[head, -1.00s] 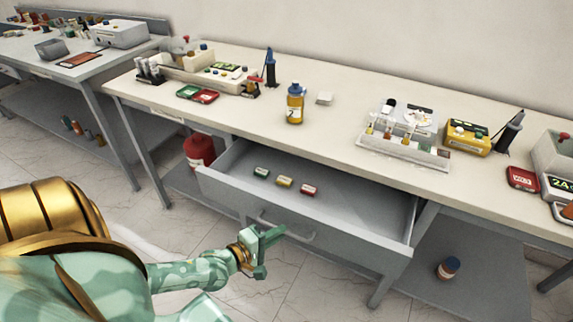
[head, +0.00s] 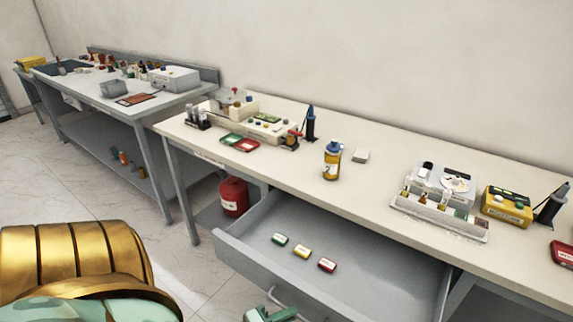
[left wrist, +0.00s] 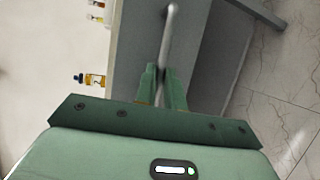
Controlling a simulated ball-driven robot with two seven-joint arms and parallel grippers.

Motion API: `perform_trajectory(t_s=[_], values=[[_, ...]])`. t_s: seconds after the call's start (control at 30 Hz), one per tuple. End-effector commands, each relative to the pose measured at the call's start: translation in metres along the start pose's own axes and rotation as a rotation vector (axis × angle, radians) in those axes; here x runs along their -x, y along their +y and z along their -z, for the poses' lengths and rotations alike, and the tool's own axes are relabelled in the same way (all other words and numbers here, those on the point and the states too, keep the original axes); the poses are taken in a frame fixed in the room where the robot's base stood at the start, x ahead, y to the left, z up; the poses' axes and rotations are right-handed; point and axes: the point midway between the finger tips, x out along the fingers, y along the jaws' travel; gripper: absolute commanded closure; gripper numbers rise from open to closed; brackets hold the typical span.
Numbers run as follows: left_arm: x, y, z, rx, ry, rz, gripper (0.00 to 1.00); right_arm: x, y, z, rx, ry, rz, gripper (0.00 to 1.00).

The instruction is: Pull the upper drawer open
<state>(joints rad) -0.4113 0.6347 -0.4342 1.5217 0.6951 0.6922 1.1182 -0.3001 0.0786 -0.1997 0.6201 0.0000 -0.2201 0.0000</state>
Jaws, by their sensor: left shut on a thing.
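The upper drawer (head: 345,262) is a grey drawer under the long bench, standing well open with its inside in view. It holds three small boxes: green (head: 280,239), yellow (head: 302,251) and red (head: 327,265). My left gripper (head: 270,314) shows only in part at the bottom edge of the head view. In the left wrist view my left gripper's two green fingers (left wrist: 162,92) are shut on the drawer's grey bar handle (left wrist: 170,40). My right gripper is not in view.
A red canister (head: 233,196) is on the shelf below, left of the drawer. A second bench (head: 130,100) stands at the far left.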

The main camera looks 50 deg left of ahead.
Motion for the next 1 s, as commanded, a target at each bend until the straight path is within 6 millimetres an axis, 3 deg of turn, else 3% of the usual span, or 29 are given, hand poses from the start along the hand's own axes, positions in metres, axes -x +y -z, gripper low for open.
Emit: perform_trajectory(t_s=[0.03, 0.1, 0.63, 0.77, 1.0], values=[[0.0, -0.001, 0.0, 0.0, -0.001, 0.003, 0.81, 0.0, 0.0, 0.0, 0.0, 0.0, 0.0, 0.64], [0.0, -0.001, 0.0, 0.0, 0.0, 0.003, 0.68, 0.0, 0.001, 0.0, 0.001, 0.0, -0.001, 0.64], [0.008, 0.0, 0.0, 0.001, 0.0, 0.002, 0.68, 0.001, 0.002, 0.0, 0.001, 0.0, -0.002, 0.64], [0.032, 0.0, 0.0, 0.001, -0.001, 0.006, 0.68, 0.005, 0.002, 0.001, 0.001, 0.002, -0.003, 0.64], [0.099, -0.001, 0.0, 0.001, -0.001, 0.008, 0.68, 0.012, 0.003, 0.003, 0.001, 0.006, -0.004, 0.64]])
